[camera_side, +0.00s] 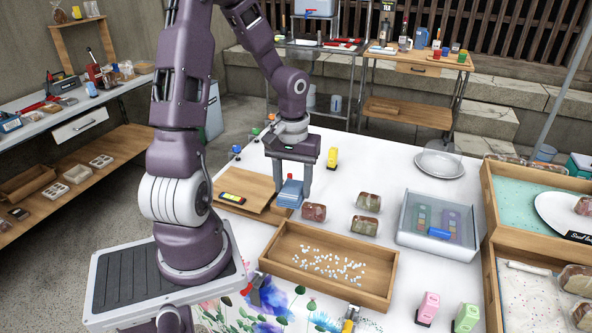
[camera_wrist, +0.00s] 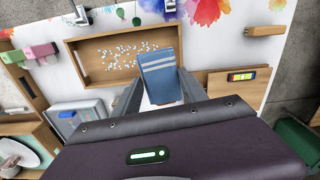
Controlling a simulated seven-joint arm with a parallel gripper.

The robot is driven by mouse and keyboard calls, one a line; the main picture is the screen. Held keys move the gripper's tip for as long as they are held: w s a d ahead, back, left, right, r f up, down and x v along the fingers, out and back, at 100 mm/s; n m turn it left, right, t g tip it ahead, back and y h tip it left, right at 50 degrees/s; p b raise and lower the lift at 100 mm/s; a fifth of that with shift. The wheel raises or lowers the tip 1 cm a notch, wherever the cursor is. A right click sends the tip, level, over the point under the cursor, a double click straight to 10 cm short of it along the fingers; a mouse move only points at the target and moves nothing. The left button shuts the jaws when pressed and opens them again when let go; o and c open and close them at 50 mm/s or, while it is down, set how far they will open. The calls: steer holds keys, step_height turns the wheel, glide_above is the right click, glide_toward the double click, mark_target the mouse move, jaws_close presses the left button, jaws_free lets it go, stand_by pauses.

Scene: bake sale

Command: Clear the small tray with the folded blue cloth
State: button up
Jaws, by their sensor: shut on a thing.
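The folded blue cloth (camera_side: 289,195) is between the fingers of my gripper (camera_side: 291,184), which is shut on it. In the wrist view the cloth (camera_wrist: 158,72) hangs down with pale stripes across it. The small wooden tray (camera_side: 322,284) holds many scattered small white and pale-blue bits (camera_side: 330,263). In the side view my gripper is behind and left of the tray, above the table near a wooden board. In the wrist view the tray (camera_wrist: 84,66) lies beyond the cloth, its right part partly covered by it.
Wrapped loaves (camera_side: 364,225) stand behind the tray. A clear bin (camera_side: 409,236) is to the right, large wooden crates (camera_side: 484,197) at the far right. Pink and green blocks (camera_side: 428,307) stand in front.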

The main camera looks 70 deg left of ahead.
steer(key=shift+s+d+f+m, duration=0.25)
steer(key=shift+d+m, duration=0.1)
steer(key=shift+d, duration=0.05)
steer(key=shift+s+d+f+m, duration=0.2)
steer(key=shift+s+d+m, duration=0.05)
steer(key=shift+d+m, duration=0.15)
step_height(320, 180, down, 15)
steer(key=shift+a, duration=0.1)
steer(key=shift+r, duration=0.1)
